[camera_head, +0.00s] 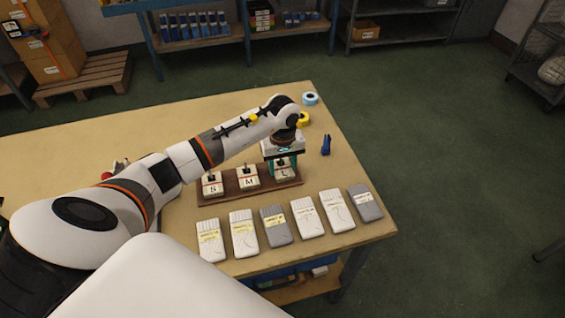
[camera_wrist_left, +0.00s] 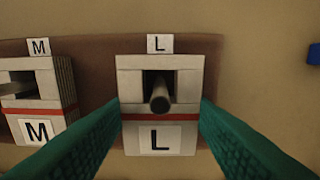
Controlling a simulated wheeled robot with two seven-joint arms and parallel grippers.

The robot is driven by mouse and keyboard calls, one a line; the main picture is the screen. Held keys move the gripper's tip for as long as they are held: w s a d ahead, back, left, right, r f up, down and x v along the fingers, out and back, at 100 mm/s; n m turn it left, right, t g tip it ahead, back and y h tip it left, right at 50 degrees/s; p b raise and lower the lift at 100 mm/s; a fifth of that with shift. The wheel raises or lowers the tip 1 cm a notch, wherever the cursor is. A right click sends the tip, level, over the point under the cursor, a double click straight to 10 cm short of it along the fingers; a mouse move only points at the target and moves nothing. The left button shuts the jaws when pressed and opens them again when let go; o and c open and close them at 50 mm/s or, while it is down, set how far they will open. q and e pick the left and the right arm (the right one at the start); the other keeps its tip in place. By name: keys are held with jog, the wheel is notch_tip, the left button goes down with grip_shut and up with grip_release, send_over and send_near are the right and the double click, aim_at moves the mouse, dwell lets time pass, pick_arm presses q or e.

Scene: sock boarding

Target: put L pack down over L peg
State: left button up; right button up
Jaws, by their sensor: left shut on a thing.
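The L pack (camera_wrist_left: 160,138) is a white block with a red band and an "L" label. My left gripper (camera_wrist_left: 160,104) is shut on it, with a teal finger along each side. The round grey L peg (camera_wrist_left: 160,98) shows inside the pack's opening. The pack is around the peg and looks upright; how low it sits is hard to tell. In the head view the pack (camera_head: 283,172) is at the right end of the brown rack (camera_head: 225,196), partly hidden by the gripper. My right gripper is not in view.
The M pack (camera_head: 247,177) and S pack (camera_head: 211,185) stand left on the rack. Several flat white and grey packages lie along the table's (camera_head: 345,240) front. A blue tool (camera_head: 326,145), yellow tape (camera_head: 304,119) and blue tape (camera_head: 310,98) lie at the right.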

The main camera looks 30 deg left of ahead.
aim_at(283, 168)
pick_arm(q)
jog(key=shift+a+f, duration=0.1)
jog(key=shift+f, duration=0.15)
jog(key=o, duration=1)
jog(key=shift+c, duration=0.2)
jog(key=shift+r, duration=0.4)
notch_tip(283, 168, up, 12)
jog(key=b, duration=0.2)
jog(key=shift+f, duration=0.2)
